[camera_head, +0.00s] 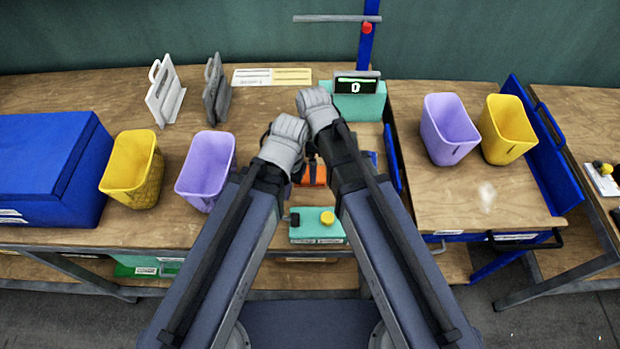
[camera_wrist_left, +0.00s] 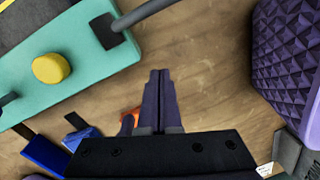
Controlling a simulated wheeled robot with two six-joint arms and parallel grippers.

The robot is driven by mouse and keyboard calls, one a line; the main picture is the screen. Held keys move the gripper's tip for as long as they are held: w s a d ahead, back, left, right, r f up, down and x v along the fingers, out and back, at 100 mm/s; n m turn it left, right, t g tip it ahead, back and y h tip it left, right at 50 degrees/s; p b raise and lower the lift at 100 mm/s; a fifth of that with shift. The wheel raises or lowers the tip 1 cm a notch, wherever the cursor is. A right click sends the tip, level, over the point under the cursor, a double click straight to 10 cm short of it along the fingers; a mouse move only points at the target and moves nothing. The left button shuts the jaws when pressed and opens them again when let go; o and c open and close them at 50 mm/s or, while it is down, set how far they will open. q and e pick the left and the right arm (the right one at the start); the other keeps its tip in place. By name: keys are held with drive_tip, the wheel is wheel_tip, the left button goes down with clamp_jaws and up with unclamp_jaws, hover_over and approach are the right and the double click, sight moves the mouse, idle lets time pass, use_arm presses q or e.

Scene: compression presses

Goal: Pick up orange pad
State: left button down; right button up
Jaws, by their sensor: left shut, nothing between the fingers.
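An orange object (camera_head: 314,175), likely the orange pad, lies on the wooden table between my two forearms and is partly hidden by them. In the left wrist view a piece of orange (camera_wrist_left: 130,122) shows just left of my fingers, mostly covered by the gripper body. My left gripper (camera_wrist_left: 160,75) is shut and empty, its fingers together above bare wood. In the head view my left wrist (camera_head: 285,143) is left of the orange object. My right wrist (camera_head: 318,106) is beyond it, with its fingers hidden.
A teal press base with a yellow button (camera_head: 327,218) stands in front; the button also shows in the left wrist view (camera_wrist_left: 50,67). A purple bin (camera_head: 206,170) and a yellow bin (camera_head: 132,168) stand left. A teal display unit (camera_head: 358,100) is behind. Blue pieces (camera_wrist_left: 45,155) lie near the orange.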

sight(320, 180)
use_arm(q)
wheel_tip(320, 180, down, 4)
drive_tip(key=b, duration=0.3)
use_arm(e)
wheel_tip(320, 180, down, 4)
drive_tip(key=shift+a+r, duration=0.1)
use_arm(q)
drive_tip(key=shift+r, duration=0.1)
use_arm(e)
drive_tip(key=shift+r, duration=0.1)
drive_tip(key=shift+c, duration=0.2)
drive_tip(key=c, duration=1.2)
